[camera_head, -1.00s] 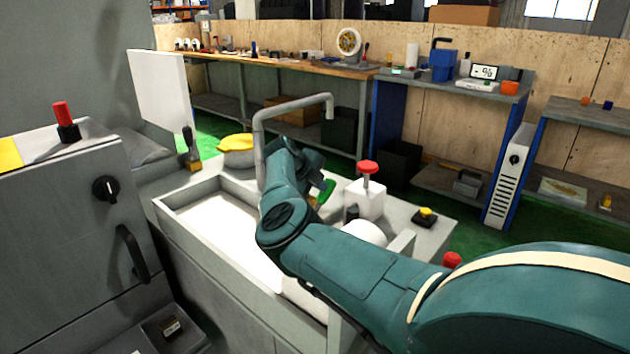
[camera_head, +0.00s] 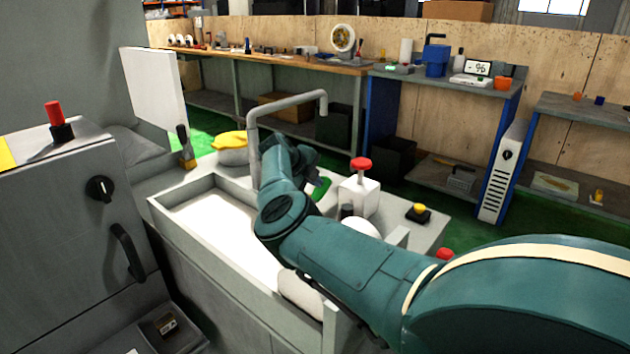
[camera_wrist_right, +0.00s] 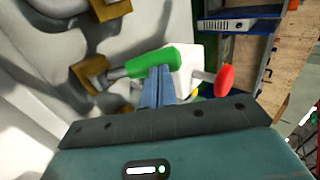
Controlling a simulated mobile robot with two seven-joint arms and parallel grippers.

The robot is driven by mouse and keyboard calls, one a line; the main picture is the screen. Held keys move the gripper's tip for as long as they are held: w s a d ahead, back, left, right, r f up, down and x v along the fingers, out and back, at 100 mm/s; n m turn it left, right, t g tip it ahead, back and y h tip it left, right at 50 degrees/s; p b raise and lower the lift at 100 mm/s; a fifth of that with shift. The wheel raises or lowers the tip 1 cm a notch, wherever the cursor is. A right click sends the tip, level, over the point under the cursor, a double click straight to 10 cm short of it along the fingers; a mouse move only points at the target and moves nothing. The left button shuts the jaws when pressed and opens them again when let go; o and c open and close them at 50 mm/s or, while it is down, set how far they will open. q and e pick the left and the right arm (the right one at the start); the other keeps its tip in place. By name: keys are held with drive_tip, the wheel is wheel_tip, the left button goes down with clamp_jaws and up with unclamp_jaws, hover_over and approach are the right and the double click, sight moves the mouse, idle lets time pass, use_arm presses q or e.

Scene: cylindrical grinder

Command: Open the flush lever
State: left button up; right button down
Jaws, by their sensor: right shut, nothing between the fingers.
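A lever with a green handle (camera_wrist_right: 150,62) on a brass-coloured mount (camera_wrist_right: 90,74) shows in the right wrist view. I take it for the flush lever. In the head view only part of the green handle (camera_head: 320,188) shows beside my right wrist. My right gripper (camera_wrist_right: 160,73) is shut and empty. Its fingertips lie across or against the handle's near side in the picture; I cannot tell if they touch. In the head view my arm hides most of the gripper. My left gripper is not in view.
A white block with a red knob (camera_head: 360,164) stands right of the lever. A bent grey pipe (camera_head: 254,135) rises behind my wrist. The grey trough (camera_head: 170,226) lies to the left. A yellow button (camera_head: 419,208) sits on the right of the machine top.

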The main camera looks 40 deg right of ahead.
use_arm(q)
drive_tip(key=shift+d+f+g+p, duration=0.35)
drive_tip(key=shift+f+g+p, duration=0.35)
drive_tip(key=shift+p, duration=0.5)
use_arm(e)
drive_tip(key=v, duration=1.3)
drive_tip(key=shift+d+r, duration=0.2)
drive_tip(key=shift+r, duration=0.35)
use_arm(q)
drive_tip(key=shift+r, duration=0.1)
use_arm(e)
drive_tip(key=shift+w, duration=0.1)
